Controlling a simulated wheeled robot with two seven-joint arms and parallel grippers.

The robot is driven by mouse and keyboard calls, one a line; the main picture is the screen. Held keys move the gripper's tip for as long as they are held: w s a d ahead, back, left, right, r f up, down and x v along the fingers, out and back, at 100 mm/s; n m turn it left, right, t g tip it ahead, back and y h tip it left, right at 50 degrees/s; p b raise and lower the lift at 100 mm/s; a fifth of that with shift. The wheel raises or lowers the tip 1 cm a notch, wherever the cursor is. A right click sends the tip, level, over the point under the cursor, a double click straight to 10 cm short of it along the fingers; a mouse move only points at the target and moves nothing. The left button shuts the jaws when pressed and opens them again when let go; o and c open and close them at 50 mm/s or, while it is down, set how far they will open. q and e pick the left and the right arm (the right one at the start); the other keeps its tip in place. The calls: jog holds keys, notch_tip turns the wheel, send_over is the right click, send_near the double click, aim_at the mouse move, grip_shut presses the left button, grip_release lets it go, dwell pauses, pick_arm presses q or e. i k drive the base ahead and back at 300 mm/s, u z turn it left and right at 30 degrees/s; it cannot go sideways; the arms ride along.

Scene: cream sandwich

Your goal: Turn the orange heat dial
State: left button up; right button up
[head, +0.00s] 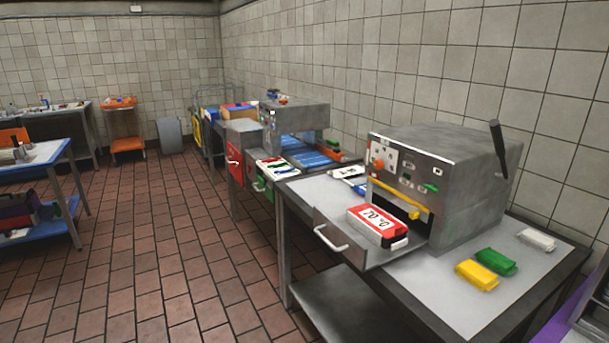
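A grey box-shaped machine (460,190) stands on the near table at the right. On the upper left of its front panel is a small orange dial (378,164), which I take to be the heat dial. White plates, small switches and a green button are beside it. The dial is too small for me to tell its setting. A yellow bar handle (396,198) runs below the panel. A dark lever (498,148) rises from the machine's right side. Neither of my grippers is in view.
A drawer (335,240) sticks out below the machine, with a red and white box (377,223) at the opening. Yellow (477,274), green (496,261) and white (536,239) packets lie on the table (440,295). The tiled floor (150,250) to the left is clear.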

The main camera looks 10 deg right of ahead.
aim_at(378, 165)
jog(key=u, duration=0.5)
jog(key=k, duration=0.7)
jog(key=u, duration=0.75)
jog(key=i, duration=1.9)
jog(key=z, duration=1)
jog(key=i, duration=1.25)
jog(key=z, duration=1.35)
